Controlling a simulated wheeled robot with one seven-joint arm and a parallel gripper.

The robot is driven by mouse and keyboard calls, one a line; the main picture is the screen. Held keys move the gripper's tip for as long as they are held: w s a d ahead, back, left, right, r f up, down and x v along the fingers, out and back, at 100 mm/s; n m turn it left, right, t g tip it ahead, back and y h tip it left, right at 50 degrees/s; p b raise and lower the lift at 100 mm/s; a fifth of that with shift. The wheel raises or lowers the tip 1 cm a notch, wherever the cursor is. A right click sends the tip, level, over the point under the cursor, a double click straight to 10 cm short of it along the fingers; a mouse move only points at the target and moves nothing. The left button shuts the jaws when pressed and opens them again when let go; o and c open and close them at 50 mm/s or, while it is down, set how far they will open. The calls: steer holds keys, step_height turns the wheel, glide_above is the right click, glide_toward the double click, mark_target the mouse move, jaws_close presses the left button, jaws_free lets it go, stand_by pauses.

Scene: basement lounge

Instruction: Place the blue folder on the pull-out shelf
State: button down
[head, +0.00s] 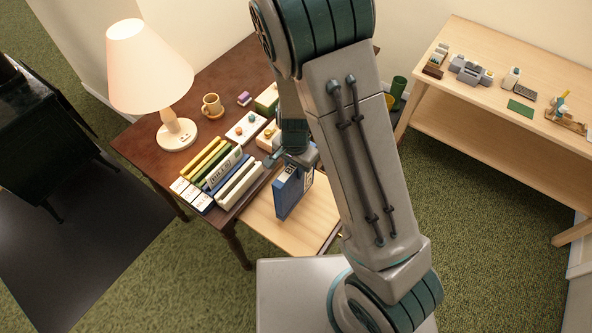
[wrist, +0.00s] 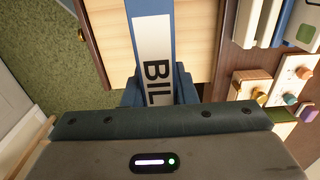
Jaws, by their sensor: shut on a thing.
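The blue folder (head: 289,194) hangs upright below my gripper (head: 296,160), which is shut on its upper part. In the wrist view the folder (wrist: 152,20) shows its blue spine with a white label and black letters, partly hidden by my gripper (wrist: 158,92). The pull-out shelf (head: 308,222) is a light wooden board extending from the front of the dark table. The folder is over this shelf; I cannot tell whether its lower edge touches it. The shelf (wrist: 198,50) also shows behind the folder in the wrist view, bare around it.
A row of folders and binders (head: 215,172) stands on the dark table (head: 150,140), left of the shelf. A lamp (head: 175,130), a mug (head: 212,106) and boards with coloured knobs (head: 246,127) are further back. A light wooden bench (head: 470,110) stands at right.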

steer(key=shift+f, duration=1.05)
steer(key=shift+f, duration=0.2)
steer(key=c, duration=1.2)
jaws_free()
steer(key=shift+o, duration=0.2)
steer(key=shift+r, duration=0.1)
steer(key=shift+r, duration=0.1)
